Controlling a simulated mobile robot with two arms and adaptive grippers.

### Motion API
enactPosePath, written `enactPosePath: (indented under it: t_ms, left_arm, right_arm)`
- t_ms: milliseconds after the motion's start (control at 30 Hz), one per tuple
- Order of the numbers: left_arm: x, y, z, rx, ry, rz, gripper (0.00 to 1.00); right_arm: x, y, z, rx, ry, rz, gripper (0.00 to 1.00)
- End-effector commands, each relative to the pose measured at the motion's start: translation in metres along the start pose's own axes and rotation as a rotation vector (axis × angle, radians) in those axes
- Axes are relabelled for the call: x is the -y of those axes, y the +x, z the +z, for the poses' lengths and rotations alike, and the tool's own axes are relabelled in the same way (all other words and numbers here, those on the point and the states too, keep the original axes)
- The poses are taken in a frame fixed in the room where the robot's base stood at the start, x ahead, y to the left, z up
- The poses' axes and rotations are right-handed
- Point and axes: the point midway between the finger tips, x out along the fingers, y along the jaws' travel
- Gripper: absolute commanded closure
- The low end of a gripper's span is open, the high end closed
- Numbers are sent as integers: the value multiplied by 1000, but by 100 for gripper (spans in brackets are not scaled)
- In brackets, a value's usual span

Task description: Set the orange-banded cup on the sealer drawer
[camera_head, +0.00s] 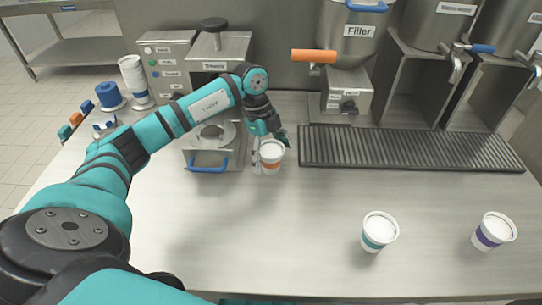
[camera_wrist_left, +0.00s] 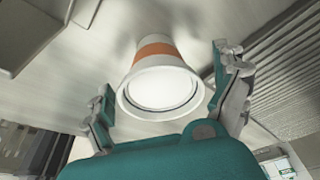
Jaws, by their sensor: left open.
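The orange-banded cup (camera_head: 271,154) is white and upright, just right of the sealer drawer (camera_head: 212,158). The drawer is pulled out, with a round holder and a blue handle. My left gripper (camera_head: 269,146) is at the cup, its fingers open on either side of it. In the left wrist view the cup (camera_wrist_left: 160,75) lies between the spread fingers, with gaps on both sides and its white top toward the camera. Whether the cup's base touches the counter is hard to tell. My right gripper is not in view.
A teal-banded cup (camera_head: 379,231) and a purple-banded cup (camera_head: 493,231) stand at the front right. A ribbed drip tray (camera_head: 410,149) lies below the filler (camera_head: 350,40). The sealer (camera_head: 214,60) stands behind the drawer. The front middle counter is clear.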

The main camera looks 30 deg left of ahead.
Motion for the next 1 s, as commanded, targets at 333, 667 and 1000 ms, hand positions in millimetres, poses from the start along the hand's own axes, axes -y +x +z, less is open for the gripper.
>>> enactPosePath:
  t_ms: [333,667,1000]
  left_arm:
    - [0,-1,0,0,0,0,38]
    - [0,-1,0,0,0,-1,70]
    - [0,-1,0,0,0,-2,77]
  right_arm:
    - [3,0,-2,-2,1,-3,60]
    - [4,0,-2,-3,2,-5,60]
    - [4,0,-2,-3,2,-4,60]
